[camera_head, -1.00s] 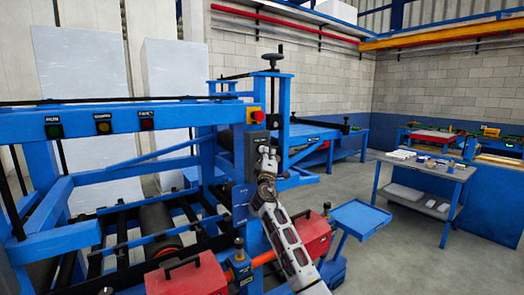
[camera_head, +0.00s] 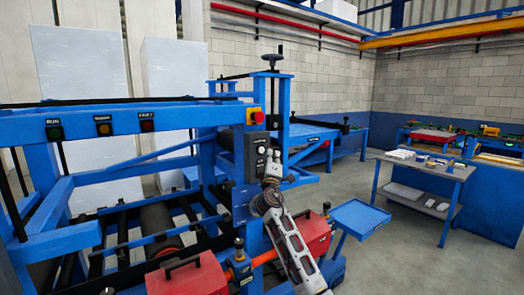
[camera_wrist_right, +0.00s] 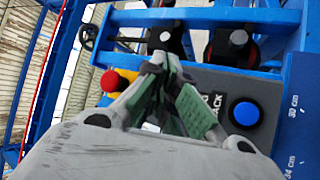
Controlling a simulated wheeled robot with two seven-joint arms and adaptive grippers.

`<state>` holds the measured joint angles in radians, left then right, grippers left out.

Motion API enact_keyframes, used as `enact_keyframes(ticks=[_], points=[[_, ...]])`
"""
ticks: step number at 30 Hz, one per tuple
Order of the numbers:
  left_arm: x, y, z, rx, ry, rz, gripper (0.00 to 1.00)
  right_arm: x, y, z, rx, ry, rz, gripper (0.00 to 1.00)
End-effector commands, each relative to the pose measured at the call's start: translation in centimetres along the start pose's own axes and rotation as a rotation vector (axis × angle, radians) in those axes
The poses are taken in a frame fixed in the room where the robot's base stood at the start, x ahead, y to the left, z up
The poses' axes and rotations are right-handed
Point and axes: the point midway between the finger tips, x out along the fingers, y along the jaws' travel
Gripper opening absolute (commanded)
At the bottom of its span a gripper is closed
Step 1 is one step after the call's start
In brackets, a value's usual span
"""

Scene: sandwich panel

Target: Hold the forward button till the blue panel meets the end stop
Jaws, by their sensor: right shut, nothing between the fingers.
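A grey control box (camera_head: 256,148) is mounted on the blue machine post, below a red stop button (camera_head: 257,115) on a yellow base. Small pale marks show on its face; I cannot tell which is the forward button. My right gripper (camera_head: 273,158) is shut and empty, just right of the box's face. In the right wrist view its fingers (camera_wrist_right: 160,72) stand between the red stop button (camera_wrist_right: 112,80) and a blue button (camera_wrist_right: 245,113) beside lettering ending in "ACK". The fingers hide part of the box. I cannot make out the blue panel or end stop. My left gripper is out of view.
The blue machine frame (camera_head: 105,122) with rollers (camera_head: 158,222) fills the left. Red boxes (camera_head: 190,275) sit at its front. A small blue tray (camera_head: 360,217) stands to the right, and a grey cart (camera_head: 425,168) beyond.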

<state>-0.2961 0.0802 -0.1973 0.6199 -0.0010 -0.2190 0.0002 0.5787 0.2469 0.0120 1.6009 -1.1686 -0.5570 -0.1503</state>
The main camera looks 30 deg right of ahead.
Motion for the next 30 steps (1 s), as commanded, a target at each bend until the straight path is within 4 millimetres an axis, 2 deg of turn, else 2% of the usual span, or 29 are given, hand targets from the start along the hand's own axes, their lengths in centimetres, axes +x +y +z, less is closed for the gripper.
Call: enact_keyframes(ticks=[17, 30], points=[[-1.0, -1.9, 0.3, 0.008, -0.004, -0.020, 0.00, -1.9, 1.4, 1.4, -0.001, -0.001, -0.001, 0.00], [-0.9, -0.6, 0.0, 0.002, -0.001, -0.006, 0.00, -1.9, 1.4, 1.4, 0.000, 0.000, 0.000, 0.00]])
